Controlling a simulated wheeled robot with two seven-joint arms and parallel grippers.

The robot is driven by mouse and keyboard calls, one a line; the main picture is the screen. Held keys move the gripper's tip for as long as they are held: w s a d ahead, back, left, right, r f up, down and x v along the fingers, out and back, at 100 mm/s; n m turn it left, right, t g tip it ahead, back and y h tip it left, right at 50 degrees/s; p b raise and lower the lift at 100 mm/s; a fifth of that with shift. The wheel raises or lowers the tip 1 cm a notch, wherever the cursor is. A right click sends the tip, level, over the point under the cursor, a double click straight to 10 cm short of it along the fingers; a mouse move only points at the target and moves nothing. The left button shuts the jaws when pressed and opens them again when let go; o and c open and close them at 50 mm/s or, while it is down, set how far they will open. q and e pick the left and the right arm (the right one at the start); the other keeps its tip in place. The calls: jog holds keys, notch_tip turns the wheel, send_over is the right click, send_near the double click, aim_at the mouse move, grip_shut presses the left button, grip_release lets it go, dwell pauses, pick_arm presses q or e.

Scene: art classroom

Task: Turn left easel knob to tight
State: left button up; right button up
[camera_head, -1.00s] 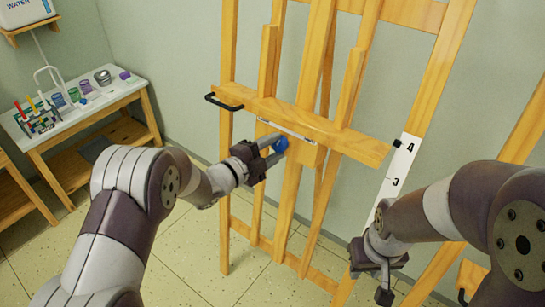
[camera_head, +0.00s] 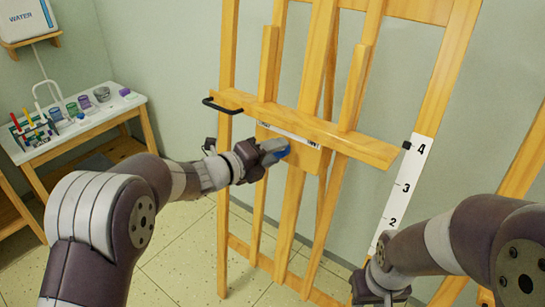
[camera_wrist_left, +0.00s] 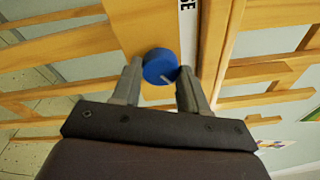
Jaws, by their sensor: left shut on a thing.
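The wooden easel (camera_head: 310,122) stands in front of me with a horizontal ledge. The blue round knob (camera_wrist_left: 160,66) sits on a wooden block below the ledge. It also shows partly in the head view (camera_head: 283,153), with the gripper covering some of it. A pale line marks its face, pointing down and right in the wrist view. My left gripper (camera_head: 273,150) is shut on the knob, one finger on each side, as the left wrist view (camera_wrist_left: 160,75) shows. My right gripper (camera_head: 380,290) hangs low at the right, apart from the knob; its jaws are unclear.
A numbered scale (camera_head: 405,190) runs down the easel's right leg. A black handle (camera_head: 221,106) sticks out at the ledge's left end. A white-topped table (camera_head: 85,122) with jars and tubes stands at the left. Open floor lies between it and the easel.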

pick_arm(q)
jog(key=shift+r, duration=0.1)
dwell(0.4)
jog(key=o, duration=1.1)
jog(key=shift+c, duration=0.2)
jog(key=v, duration=1.2)
jog(key=shift+s+a, duration=0.2)
jog(key=shift+a, duration=0.05)
jog(key=shift+r, duration=0.15)
